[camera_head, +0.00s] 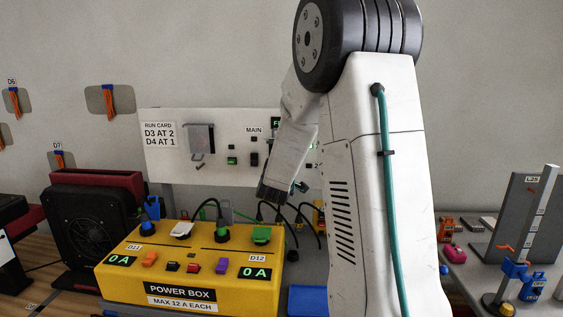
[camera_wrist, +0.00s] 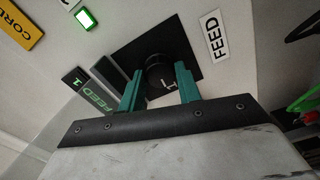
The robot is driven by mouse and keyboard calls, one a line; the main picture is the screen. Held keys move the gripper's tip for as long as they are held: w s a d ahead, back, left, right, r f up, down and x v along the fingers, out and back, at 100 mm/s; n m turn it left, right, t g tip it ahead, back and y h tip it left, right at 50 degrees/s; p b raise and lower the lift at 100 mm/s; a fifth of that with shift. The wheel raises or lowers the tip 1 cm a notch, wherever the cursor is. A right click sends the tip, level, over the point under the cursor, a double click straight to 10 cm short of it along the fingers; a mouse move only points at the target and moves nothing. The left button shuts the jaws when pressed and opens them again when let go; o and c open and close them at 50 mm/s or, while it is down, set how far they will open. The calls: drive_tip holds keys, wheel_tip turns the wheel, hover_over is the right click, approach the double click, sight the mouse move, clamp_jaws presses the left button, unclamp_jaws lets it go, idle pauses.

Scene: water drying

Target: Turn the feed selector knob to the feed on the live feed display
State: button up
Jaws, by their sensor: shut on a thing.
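The feed selector knob (camera_wrist: 156,66) is a round black knob on a dark square plate in the wrist view. A small white mark shows on its near side. My gripper (camera_wrist: 158,85) has its two teal fingers on either side of the knob and is shut on it. A white label reading FEED (camera_wrist: 213,36) is to the right of the plate. The live feed display (camera_wrist: 90,92), left of the fingers, reads FEED 1 in green. In the head view, part of the display (camera_head: 277,122) shows beside my arm; the knob is hidden behind the arm.
A yellow power box (camera_head: 180,270) with plugs and cables stands in front of the white panel (camera_head: 225,172). A black fan unit (camera_head: 92,230) is at the left. A bench with a grey stand (camera_head: 510,220) is at the right. A lit green button (camera_wrist: 85,20) is near the display.

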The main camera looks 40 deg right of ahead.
drive_tip(key=shift+n, duration=0.5)
drive_tip(key=o, duration=1)
drive_tip(key=shift+c, duration=0.2)
drive_tip(key=v, duration=0.8)
drive_tip(key=shift+d, duration=0.1)
